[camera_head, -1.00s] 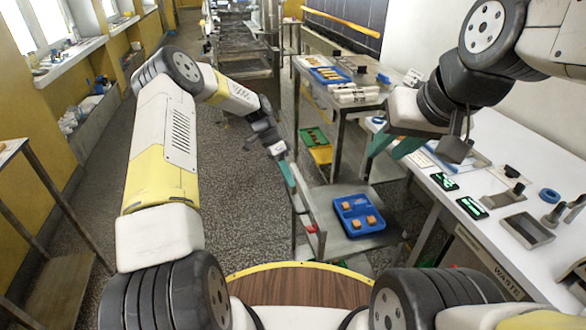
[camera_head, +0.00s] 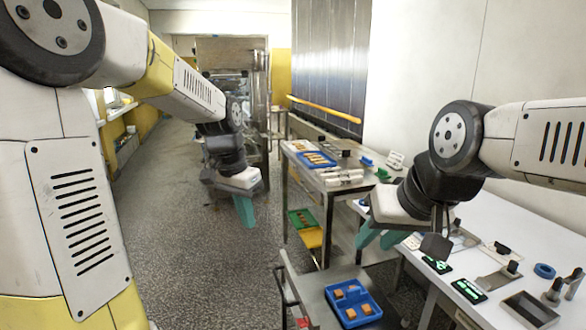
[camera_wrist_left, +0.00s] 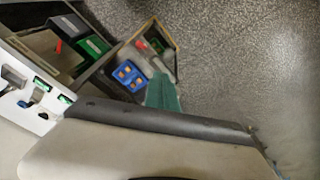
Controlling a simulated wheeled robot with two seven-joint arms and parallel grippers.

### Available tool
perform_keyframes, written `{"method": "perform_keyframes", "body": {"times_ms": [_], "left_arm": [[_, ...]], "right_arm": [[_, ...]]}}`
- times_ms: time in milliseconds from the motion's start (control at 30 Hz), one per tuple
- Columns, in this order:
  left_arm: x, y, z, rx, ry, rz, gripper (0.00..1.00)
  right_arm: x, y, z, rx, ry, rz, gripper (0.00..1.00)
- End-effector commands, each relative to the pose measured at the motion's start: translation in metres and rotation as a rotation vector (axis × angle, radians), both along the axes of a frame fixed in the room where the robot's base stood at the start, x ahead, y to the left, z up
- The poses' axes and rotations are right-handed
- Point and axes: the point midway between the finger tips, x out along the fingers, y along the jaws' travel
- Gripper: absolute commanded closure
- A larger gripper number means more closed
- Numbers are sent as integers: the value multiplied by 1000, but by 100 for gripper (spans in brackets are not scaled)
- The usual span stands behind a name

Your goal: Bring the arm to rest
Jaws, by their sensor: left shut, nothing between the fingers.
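My left gripper (camera_head: 246,212) hangs with its teal fingers pointing down over the open floor, left of the steel tables. Its fingers are together and empty; they also show in the left wrist view (camera_wrist_left: 163,93). My right gripper (camera_head: 378,238) is over the near left edge of the white worktop, its teal fingers apart and nothing seen between them. My left arm is raised and bent, filling the left of the head view.
A blue tray (camera_head: 371,312) with several brown pieces stands on a low steel cart (camera_head: 318,277). A steel table (camera_head: 340,184) holds another blue tray (camera_head: 316,160). The white worktop (camera_head: 505,250) carries small fixtures. The speckled floor (camera_head: 190,270) is clear.

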Motion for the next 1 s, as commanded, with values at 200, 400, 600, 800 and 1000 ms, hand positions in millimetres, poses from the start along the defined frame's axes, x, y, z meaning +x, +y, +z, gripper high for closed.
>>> {"method": "perform_keyframes", "body": {"times_ms": [200,400,600,800,1000], "left_arm": [[-69,18,46,-30,-140,215,100],[-129,29,61,-120,-248,397,100],[-163,33,60,-205,-306,509,100],[-172,34,58,-231,-318,538,100],[-171,34,58,-230,-317,538,100]], "right_arm": [[0,0,0,0,0,0,67],[0,0,0,0,0,0,67],[0,0,0,0,0,0,67],[0,0,0,0,0,0,67],[0,0,0,0,0,0,67]]}}
